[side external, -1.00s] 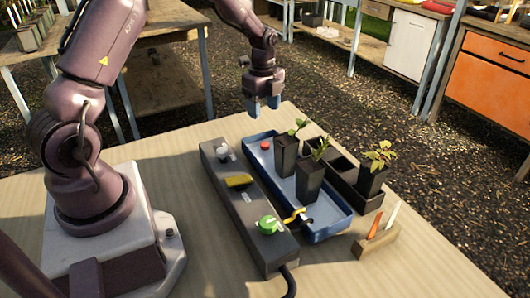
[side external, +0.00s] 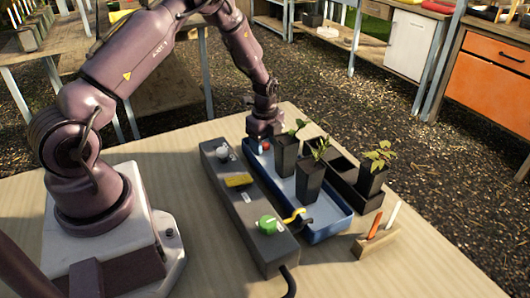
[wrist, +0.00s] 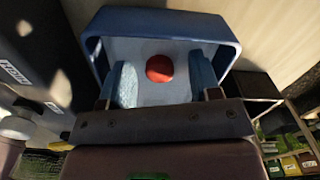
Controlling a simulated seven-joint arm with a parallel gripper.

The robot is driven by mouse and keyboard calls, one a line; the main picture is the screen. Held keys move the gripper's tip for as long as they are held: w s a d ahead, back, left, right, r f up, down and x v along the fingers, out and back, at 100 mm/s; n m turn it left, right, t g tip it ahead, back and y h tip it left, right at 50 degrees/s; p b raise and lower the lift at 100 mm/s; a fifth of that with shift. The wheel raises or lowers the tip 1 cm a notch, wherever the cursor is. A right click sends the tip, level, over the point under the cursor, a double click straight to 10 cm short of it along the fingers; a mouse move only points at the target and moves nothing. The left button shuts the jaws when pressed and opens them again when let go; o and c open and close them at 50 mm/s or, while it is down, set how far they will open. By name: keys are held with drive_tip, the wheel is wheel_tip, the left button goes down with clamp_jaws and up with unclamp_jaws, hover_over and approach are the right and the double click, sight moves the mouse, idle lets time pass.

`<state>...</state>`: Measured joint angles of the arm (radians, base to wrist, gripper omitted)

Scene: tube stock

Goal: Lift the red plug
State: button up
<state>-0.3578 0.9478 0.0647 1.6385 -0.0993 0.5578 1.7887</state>
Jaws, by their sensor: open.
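The red plug (side external: 265,145) is at the far end of the blue tray (side external: 330,229). In the wrist view the red plug (wrist: 160,68) shows as a round red top on the tray's pale floor. My gripper (side external: 263,140) is low over that end of the tray. In the wrist view my gripper (wrist: 159,75) has its two blue fingers apart, one on each side of the plug, with gaps between them and it. The plug's lower part is hidden from above.
Two dark pots with seedlings (side external: 309,181) stand in the tray close to my gripper. A grey control box (side external: 251,215) with a green knob (side external: 267,224) lies left of the tray. A black planter (side external: 343,170) stands right of it, and a wooden marker holder (side external: 374,243) stands in front.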

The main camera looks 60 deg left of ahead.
drive_tip(key=c, duration=1)
drive_tip(key=shift+r, duration=0.15)
